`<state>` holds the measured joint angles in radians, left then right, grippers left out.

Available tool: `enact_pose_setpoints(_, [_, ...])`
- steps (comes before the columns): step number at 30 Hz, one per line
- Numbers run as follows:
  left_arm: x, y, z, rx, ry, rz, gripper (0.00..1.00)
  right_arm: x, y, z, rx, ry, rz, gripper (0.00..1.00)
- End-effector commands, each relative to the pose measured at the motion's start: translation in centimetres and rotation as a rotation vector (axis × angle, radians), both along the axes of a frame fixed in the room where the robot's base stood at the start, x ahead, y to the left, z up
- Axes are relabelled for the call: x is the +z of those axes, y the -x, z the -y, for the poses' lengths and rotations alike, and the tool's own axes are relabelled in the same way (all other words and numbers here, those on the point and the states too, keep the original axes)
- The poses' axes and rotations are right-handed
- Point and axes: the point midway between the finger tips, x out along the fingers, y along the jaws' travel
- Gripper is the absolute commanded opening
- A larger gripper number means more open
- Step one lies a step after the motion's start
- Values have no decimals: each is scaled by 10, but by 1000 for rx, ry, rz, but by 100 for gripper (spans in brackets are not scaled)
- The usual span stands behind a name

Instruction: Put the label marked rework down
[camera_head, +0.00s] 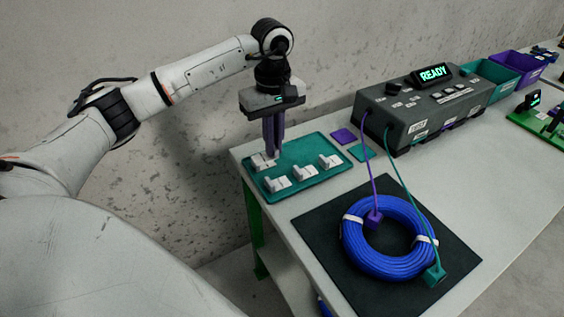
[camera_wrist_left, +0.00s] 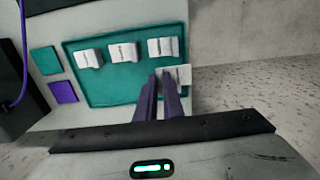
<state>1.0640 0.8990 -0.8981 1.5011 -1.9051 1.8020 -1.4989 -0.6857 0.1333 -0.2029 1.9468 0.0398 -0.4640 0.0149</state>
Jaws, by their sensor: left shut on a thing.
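My left gripper (camera_head: 273,153) points down over the back left corner of the teal tray (camera_head: 313,181). Its purple fingers are shut on a white label (camera_head: 262,161), which is partly hidden behind the fingers in the left wrist view (camera_wrist_left: 184,76). That label is at or just above the tray; I cannot tell whether it touches. Three more white labels lie on the tray: one at the front left (camera_head: 277,184), one in the middle (camera_head: 305,172) and one at the right (camera_head: 330,161). I cannot read the word rework on any label. My right gripper is out of view.
A blue cable coil (camera_head: 390,264) with white ties lies on a black mat (camera_head: 322,215). Purple and teal leads run from it to a grey tester (camera_head: 420,112) whose display reads READY. Purple (camera_head: 344,136) and teal (camera_head: 361,152) squares lie beside the tray. Bins (camera_head: 517,66) stand behind.

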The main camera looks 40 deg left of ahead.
Motion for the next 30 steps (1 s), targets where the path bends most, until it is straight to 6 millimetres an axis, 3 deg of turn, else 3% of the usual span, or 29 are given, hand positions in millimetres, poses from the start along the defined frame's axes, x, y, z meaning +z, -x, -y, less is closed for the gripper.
enact_pose_setpoints(15, [-60,1,1,-3,0,0,0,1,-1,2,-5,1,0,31])
enact_pose_setpoints(26, [-65,0,0,-4,0,2,0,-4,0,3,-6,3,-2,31])
enact_pose_setpoints(27, [-64,0,1,-4,0,2,12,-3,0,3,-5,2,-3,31])
enact_pose_setpoints(30, [-64,0,1,-4,-1,1,26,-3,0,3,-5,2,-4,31])
